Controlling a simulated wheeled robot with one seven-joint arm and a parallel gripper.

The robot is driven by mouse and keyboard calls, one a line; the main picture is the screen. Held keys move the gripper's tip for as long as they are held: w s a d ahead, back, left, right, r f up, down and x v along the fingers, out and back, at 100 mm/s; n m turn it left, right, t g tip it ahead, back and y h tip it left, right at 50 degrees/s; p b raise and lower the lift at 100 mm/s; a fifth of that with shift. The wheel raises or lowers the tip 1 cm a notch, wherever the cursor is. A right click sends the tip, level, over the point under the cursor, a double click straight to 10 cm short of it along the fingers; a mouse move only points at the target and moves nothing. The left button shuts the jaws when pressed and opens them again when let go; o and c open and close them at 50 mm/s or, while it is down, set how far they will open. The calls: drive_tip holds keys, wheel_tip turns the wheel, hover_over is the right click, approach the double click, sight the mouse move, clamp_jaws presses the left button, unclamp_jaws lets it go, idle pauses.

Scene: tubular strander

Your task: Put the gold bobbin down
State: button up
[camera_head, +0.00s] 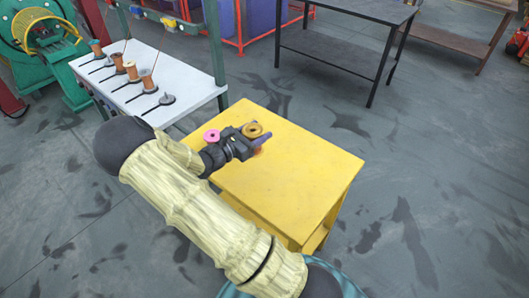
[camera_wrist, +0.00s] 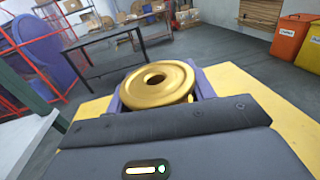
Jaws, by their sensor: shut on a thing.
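The gold bobbin (camera_head: 252,130) is between the fingers of my gripper (camera_head: 259,140), over the yellow table (camera_head: 300,180). In the wrist view the bobbin (camera_wrist: 156,84) stands upright with its round flange and centre hole facing up, and the purple fingers (camera_wrist: 158,98) are closed on its two sides. My gripper is shut on it. The bobbin's underside is hidden, so I cannot tell whether it touches the table top. A pink bobbin (camera_head: 212,136) shows just left of my gripper, near the table's left edge.
A white bench (camera_head: 190,88) with several copper-coloured bobbins on spindles (camera_head: 131,71) stands at the left behind the table. A dark table (camera_head: 345,12) is at the back. The yellow table's right and front parts are clear.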

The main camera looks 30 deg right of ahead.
drive_tip(key=shift+f, duration=3.1)
drive_tip(key=shift+f, duration=0.1)
drive_tip(key=shift+f, duration=1.8)
drive_tip(key=shift+f, duration=0.2)
drive_tip(key=o, duration=1.8)
